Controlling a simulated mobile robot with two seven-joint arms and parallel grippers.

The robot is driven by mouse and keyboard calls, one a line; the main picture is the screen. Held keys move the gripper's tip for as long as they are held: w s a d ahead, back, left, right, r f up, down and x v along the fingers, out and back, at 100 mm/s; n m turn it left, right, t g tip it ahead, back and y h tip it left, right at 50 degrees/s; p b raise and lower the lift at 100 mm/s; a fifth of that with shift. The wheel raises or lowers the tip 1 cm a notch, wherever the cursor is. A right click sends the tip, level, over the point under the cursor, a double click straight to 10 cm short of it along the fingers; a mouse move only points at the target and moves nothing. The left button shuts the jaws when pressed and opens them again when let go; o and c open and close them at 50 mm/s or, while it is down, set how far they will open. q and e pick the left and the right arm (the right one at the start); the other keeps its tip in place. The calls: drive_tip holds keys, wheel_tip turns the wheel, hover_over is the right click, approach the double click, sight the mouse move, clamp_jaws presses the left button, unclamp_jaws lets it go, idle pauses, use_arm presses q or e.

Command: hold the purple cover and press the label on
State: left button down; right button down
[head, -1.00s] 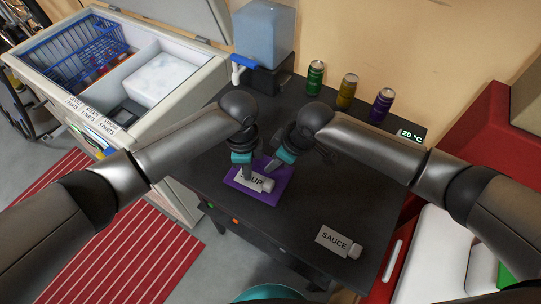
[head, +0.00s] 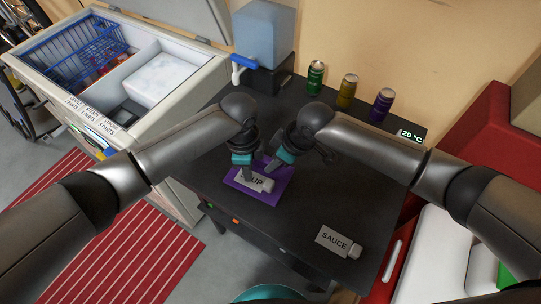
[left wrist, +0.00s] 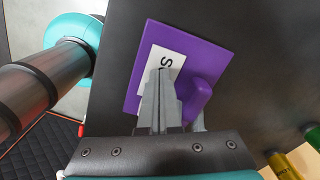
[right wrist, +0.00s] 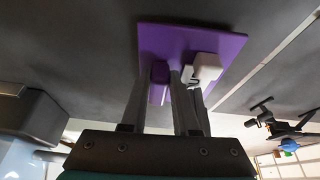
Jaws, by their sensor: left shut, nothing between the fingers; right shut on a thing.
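The purple cover (head: 272,194) lies flat on the dark table. In the left wrist view the tips (left wrist: 162,72) hide most of the lettering except an S. My right gripper (head: 270,166) is shut on the cover's purple handle (left wrist: 201,95), behind the label; the handle also shows between the fingers in the right wrist view (right wrist: 159,76).
A water container (head: 264,36) is at the back left, near an open freezer (head: 205,82). The table's right middle is clear.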

use_arm(q)
drive_tip(key=shift+r, duration=2.85)
use_arm(e)
drive_tip(key=c, duration=0.6)
unclamp_jaws()
